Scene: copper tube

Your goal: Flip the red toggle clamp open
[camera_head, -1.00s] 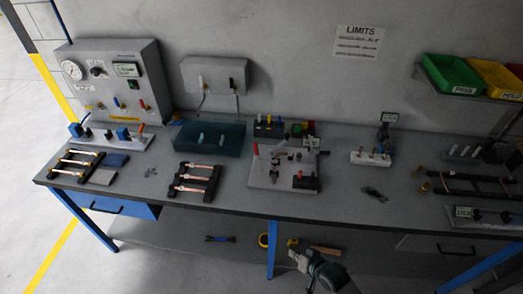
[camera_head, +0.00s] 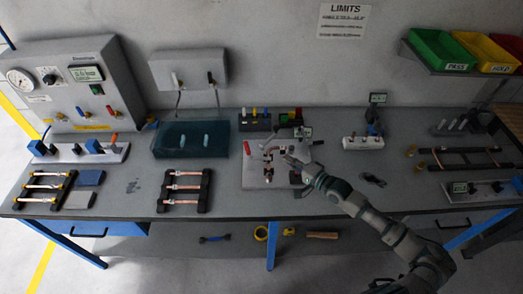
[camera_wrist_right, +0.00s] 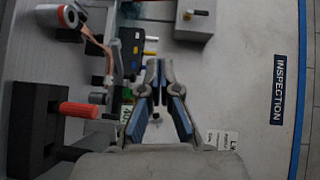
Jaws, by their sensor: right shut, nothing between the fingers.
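The red toggle clamp's handle (camera_head: 247,148) stands up at the left of the pale fixture plate (camera_head: 254,181), mid-bench. In the right wrist view a red-and-white round end (camera_wrist_right: 68,16) at top left appears to be this handle. A second red handle (camera_wrist_right: 78,110) projects from a black block (camera_wrist_right: 35,130) on the fixture's right side. My right gripper (camera_head: 288,159) is over the fixture, right of the clamp handle and apart from it. In the wrist view its blue-grey fingers (camera_wrist_right: 158,66) are shut and empty. Part of the fixture is hidden behind the gripper. My left gripper is out of view.
A rack of copper tubes (camera_head: 184,190) lies left of the fixture. A blue tray (camera_head: 190,139) and a block with coloured knobs (camera_head: 257,120) stand behind. A small white stand (camera_head: 362,142) is to the right. Bare bench lies between the tube rack and fixture.

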